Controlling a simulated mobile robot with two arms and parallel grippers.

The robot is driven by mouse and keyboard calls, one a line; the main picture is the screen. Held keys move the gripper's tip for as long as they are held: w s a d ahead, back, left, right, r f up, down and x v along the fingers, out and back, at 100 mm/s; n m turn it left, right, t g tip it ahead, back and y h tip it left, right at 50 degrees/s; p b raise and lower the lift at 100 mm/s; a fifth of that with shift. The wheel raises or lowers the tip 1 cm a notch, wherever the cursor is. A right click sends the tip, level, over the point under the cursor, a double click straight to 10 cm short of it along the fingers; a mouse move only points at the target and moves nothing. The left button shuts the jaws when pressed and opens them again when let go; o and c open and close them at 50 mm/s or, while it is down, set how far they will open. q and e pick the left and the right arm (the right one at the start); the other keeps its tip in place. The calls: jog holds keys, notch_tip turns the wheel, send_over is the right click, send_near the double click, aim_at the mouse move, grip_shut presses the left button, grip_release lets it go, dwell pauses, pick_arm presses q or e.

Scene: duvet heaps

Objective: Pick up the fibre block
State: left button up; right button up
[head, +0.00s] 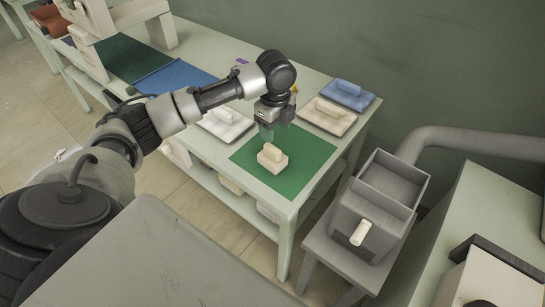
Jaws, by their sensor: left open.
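The cream fibre block (272,158) sits on a green mat (300,170) on the pale green table. It is a stepped block with a smaller piece on top. My left gripper (267,134) is open just above and slightly behind the block, its fingers pointing down. It looks empty and apart from the block, though the exact gap is hard to judge. My right gripper is out of view.
A grey divided bin (375,200) stands on a stool to the right. A blue cloth (175,79) lies at the left. The mat's right side is clear.

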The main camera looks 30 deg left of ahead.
aim_at(273, 147)
pick_arm(q)
jog(key=shift+w+a+r, duration=0.2)
jog(key=shift+a+r, duration=0.2)
jog(key=shift+a, duration=0.2)
jog(key=shift+a+f, duration=0.1)
jog(key=shift+f, duration=0.2)
notch_tip(273, 147, down, 10)
jog(key=shift+w+r+p, duration=0.1)
jog(key=shift+w+p, duration=0.05)
jog(key=shift+p, duration=0.5)
jog(key=c, duration=1)
jog(key=shift+r, duration=0.1)
